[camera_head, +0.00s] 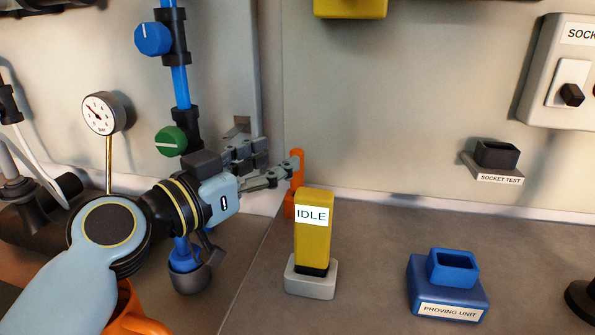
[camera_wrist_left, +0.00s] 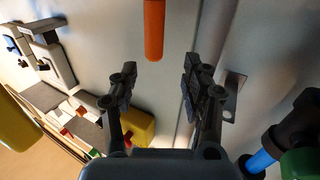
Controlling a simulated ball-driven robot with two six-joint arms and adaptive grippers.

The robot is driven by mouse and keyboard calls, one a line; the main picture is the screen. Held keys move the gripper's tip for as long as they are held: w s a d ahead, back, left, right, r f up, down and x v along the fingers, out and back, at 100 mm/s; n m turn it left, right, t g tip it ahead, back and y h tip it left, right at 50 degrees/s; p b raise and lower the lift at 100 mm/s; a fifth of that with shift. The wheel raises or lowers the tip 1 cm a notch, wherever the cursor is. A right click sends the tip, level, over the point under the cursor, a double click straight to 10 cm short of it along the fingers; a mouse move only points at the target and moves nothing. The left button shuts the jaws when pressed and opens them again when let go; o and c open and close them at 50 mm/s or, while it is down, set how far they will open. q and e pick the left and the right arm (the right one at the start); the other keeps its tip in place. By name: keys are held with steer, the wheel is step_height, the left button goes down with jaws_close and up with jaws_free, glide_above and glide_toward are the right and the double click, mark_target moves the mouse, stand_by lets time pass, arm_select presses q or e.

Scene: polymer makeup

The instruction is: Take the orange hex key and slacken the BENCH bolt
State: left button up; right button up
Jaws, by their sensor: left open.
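An upright orange rod (camera_head: 297,168), which looks like the hex key, stands behind the yellow IDLE unit; its lower part is partly hidden. In the left wrist view the orange rod (camera_wrist_left: 154,30) shows at the top, between the lines of the two fingers. My left gripper (camera_head: 278,158) is open, its fingers pointing right and reaching close to the rod. In the left wrist view the gripper (camera_wrist_left: 160,68) looks empty; I cannot tell if a finger touches the rod. No bolt marked BENCH can be made out. My right gripper is not in view.
The yellow IDLE unit (camera_head: 315,235) stands just in front of the rod. A blue proving unit (camera_head: 448,294) sits to the right. A blue pipe with a green knob (camera_head: 171,141) and a gauge (camera_head: 101,114) stand near my left arm. The bench between IDLE and proving units is clear.

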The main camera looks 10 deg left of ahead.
mark_target(298, 149)
arm_select(q)
steer(key=x, duration=0.2)
steer(key=p+x, duration=0.1)
steer(key=x, duration=0.1)
steer(key=shift+d+f, duration=0.15)
steer(key=shift+d, duration=0.3)
steer(key=shift+w+d+f, duration=0.1)
steer(key=shift+w+d, duration=0.1)
steer(key=shift+w, duration=0.25)
steer(key=shift+s, duration=0.1)
jaws_close()
